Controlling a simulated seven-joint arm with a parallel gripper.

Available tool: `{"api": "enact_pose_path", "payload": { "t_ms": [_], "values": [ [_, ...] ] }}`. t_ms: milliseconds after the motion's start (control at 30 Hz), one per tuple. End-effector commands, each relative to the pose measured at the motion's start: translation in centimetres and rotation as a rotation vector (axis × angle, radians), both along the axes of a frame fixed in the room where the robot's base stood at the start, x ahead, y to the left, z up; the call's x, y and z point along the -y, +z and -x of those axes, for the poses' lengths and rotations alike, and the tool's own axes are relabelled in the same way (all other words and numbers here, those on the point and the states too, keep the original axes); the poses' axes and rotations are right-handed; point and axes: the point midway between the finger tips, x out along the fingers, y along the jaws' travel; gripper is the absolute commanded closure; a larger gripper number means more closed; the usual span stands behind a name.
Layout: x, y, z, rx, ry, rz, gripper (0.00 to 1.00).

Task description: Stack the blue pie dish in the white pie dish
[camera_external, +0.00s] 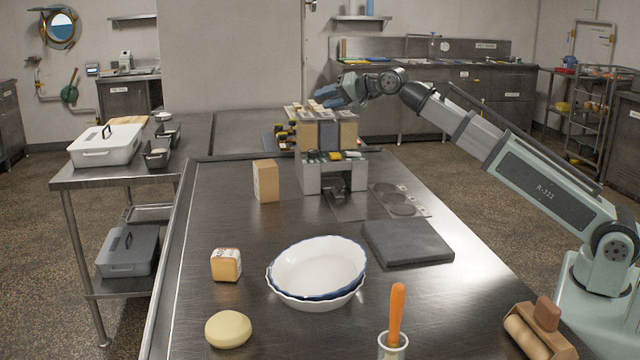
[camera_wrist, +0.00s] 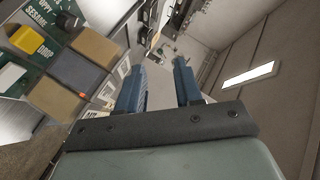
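A pie dish with a blue rim and a white inside (camera_external: 318,262) sits in a white pie dish (camera_external: 312,304) on the steel table, front centre. It looks slightly tilted; the white dish's wall shows below it at the front. Both dishes look empty. My gripper (camera_external: 335,96) is far from them, raised at the back near the top of the grey dispenser unit. In the wrist view my gripper (camera_wrist: 160,68) has its two blue fingers apart with nothing between them. The dishes are not in the wrist view.
The dispenser unit (camera_external: 328,150) stands at the back, with a cardboard box (camera_external: 266,181) beside it. A dark slab (camera_external: 408,242) lies right of the dishes. A bread-like block (camera_external: 226,265), dough (camera_external: 228,330), an orange-handled tool (camera_external: 397,312) and a rolling pin (camera_external: 528,332) are nearby.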

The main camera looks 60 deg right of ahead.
Motion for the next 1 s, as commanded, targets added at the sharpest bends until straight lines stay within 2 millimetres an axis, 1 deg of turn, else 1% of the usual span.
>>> {"api": "enact_pose_path", "payload": {
  "t_ms": [33,100,167,200,367,400,500,667,800,1000],
  "values": [
    [-2.1,-0.5,0.8,-0.038,0.023,-0.013,0.65],
    [-4.6,-1.3,2.0,-0.097,0.049,-0.034,0.65],
    [-6.7,-1.9,3.0,-0.148,0.071,-0.050,0.65],
    [-8.1,-2.4,3.8,-0.182,0.086,-0.058,0.65],
    [-13.3,-4.1,7.3,-0.322,0.136,-0.084,0.65],
    [-14.6,-4.4,8.3,-0.356,0.148,-0.087,0.65],
    [-17.4,-5.3,10.9,-0.444,0.175,-0.094,0.65],
    [-21.7,-6.6,15.5,-0.585,0.214,-0.092,0.65],
    [-24.7,-7.5,19.8,-0.705,0.239,-0.078,0.65],
    [-28.0,-8.4,26.0,-0.865,0.264,-0.039,0.65]
  ]
}}
